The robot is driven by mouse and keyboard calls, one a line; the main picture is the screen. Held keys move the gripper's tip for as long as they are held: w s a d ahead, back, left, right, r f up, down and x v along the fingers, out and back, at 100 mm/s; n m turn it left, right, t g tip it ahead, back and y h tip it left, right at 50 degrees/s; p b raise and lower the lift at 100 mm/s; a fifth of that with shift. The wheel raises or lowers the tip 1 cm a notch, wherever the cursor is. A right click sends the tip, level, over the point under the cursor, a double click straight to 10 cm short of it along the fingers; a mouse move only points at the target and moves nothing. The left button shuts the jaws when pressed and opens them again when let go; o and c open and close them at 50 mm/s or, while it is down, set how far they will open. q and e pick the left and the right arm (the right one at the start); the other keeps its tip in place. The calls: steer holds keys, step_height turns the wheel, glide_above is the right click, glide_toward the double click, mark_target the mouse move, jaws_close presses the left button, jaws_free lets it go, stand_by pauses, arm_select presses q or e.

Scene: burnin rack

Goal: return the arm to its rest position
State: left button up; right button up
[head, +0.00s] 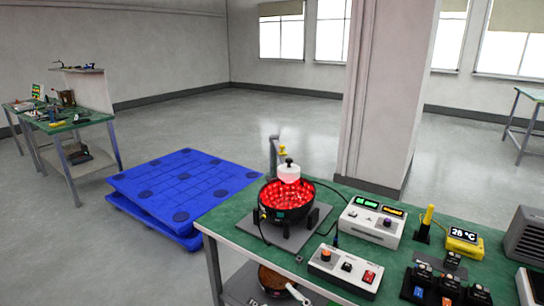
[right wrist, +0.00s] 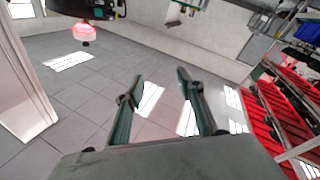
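My right gripper (right wrist: 157,86) shows in the right wrist view with its two dark green fingers spread apart. Nothing is between the fingers, and bare grey floor lies behind them. The right gripper does not show in the head view. My left gripper and arm are in neither view.
A green-topped bench (head: 228,226) at the front right carries a round bowl of red pieces (head: 284,213), a white control box (head: 372,220) and a yellow display (head: 464,241). Blue pallets (head: 185,188) lie on the floor; a pillar (head: 385,95) stands behind. A red rack (right wrist: 285,117) is right in the wrist view.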

steer(key=s+d+f+m+g+h, duration=0.1)
steer(key=s+d+f+m+h, duration=0.1)
steer(key=s+d+f, duration=0.3)
steer(key=s+d+f+m+g+h, duration=0.2)
steer(key=s+d+f+m+h, duration=0.1)
steer(key=f, duration=0.8)
steer(key=s+d+f+m+g+h, duration=0.2)
steer(key=s+d+f+m+h, duration=0.1)
steer(key=s+d+f, duration=0.4)
steer(key=shift+s+d+f+h, duration=0.25)
steer(key=shift+d+f+h, duration=0.3)
steer(key=shift+d, duration=0.65)
steer(key=shift+r, duration=0.1)
